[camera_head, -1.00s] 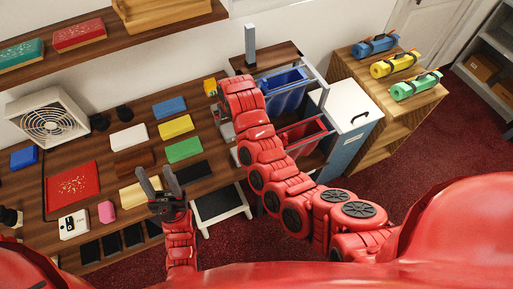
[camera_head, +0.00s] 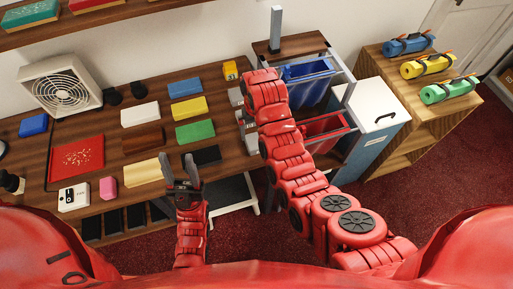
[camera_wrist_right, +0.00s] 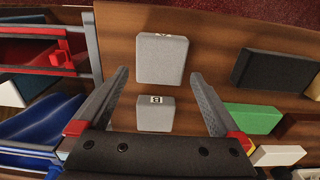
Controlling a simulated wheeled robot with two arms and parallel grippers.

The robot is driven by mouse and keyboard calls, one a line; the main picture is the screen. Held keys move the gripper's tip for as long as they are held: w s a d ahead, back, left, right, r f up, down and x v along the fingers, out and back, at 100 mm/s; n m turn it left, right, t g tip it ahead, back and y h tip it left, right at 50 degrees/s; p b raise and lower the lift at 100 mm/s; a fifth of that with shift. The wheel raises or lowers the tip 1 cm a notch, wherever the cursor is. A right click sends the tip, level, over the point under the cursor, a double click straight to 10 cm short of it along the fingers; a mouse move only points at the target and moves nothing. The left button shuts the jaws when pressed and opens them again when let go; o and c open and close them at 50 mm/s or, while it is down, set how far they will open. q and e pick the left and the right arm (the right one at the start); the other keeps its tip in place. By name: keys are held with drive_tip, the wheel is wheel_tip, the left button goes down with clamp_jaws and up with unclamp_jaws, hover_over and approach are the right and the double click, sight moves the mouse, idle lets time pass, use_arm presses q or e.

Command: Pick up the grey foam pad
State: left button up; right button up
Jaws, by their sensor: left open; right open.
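Two grey blocks lie on the brown wooden counter in the right wrist view. The larger grey block (camera_wrist_right: 162,58) is a rounded square with a small mark on its far edge. The smaller grey block (camera_wrist_right: 155,117) has a white label and sits nearer the wrist. I cannot tell which one is the foam pad. My right gripper (camera_wrist_right: 158,74) is open and empty above them, its fingers either side of the blocks. In the head view a grey block (camera_head: 236,96) shows partly beside my right arm, which hides its jaws. My left gripper (camera_head: 178,160) is open and empty over the counter's front edge.
Green (camera_head: 195,132), yellow (camera_head: 189,107) and blue blocks (camera_head: 185,88) lie left of my right arm. A black block (camera_head: 207,155) is near the front edge. A blue bin (camera_head: 306,82) and a red bin (camera_head: 322,127) stand right of the counter.

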sight(256, 140)
drive_tip(key=shift+f, duration=0.45)
drive_tip(key=f, duration=0.1)
drive_tip(key=f+p, duration=0.2)
drive_tip(key=shift+s+f, duration=0.25)
drive_tip(key=shift+f, duration=0.6)
drive_tip(key=c, duration=1)
drive_tip(key=shift+w, duration=0.1)
